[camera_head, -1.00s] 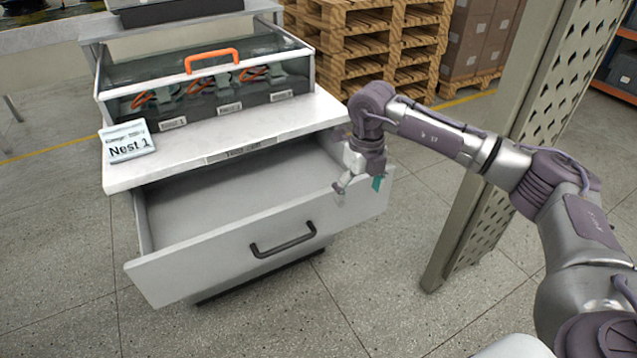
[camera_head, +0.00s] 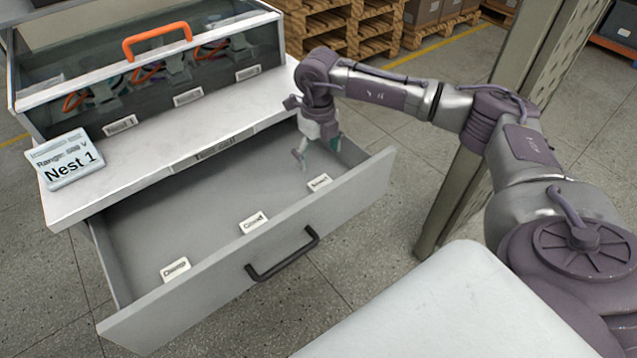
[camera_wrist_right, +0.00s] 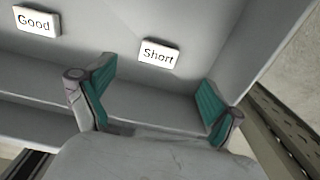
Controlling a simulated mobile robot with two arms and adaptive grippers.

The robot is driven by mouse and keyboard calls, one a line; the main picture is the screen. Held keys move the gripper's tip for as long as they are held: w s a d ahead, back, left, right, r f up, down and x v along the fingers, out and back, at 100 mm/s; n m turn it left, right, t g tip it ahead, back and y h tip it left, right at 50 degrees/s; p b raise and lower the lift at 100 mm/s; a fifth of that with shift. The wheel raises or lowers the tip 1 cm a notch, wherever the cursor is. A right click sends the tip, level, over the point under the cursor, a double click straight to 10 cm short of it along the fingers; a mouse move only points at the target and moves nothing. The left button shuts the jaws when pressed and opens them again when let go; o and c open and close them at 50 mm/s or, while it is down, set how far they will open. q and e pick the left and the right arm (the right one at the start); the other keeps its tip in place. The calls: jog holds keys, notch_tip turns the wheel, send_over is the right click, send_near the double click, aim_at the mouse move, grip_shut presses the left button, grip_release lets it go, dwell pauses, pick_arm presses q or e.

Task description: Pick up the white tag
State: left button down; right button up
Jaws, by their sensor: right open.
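Three small white tags lie in the open drawer (camera_head: 190,225), along its front wall. The right tag (camera_head: 320,182) reads "Short" in the right wrist view (camera_wrist_right: 158,53). The middle tag (camera_head: 254,222) reads "Good" there (camera_wrist_right: 37,20). The left tag (camera_head: 176,269) has print too small to read surely. My right gripper (camera_head: 317,153) is open and empty above the drawer's right end, near the "Short" tag. In the right wrist view that tag appears between and just beyond the two teal-padded fingers (camera_wrist_right: 157,78). My left gripper is not in view.
A white "Nest 1" card (camera_head: 66,161) stands on the cabinet top's left end. A clear-lidded case (camera_head: 150,75) with an orange handle sits behind it. The drawer front has a black handle (camera_head: 282,254). A perforated post (camera_head: 480,160) stands to the right.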

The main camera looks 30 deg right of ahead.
aim_at(318, 181)
notch_tip(318, 181, down, 2)
jog(key=shift+w+f, duration=0.1)
jog(key=shift+f, duration=0.15)
jog(key=shift+f+b, duration=0.55)
jog(key=shift+f, duration=2.2)
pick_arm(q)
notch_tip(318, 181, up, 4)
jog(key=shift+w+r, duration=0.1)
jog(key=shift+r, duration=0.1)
pick_arm(e)
jog(key=c, duration=1)
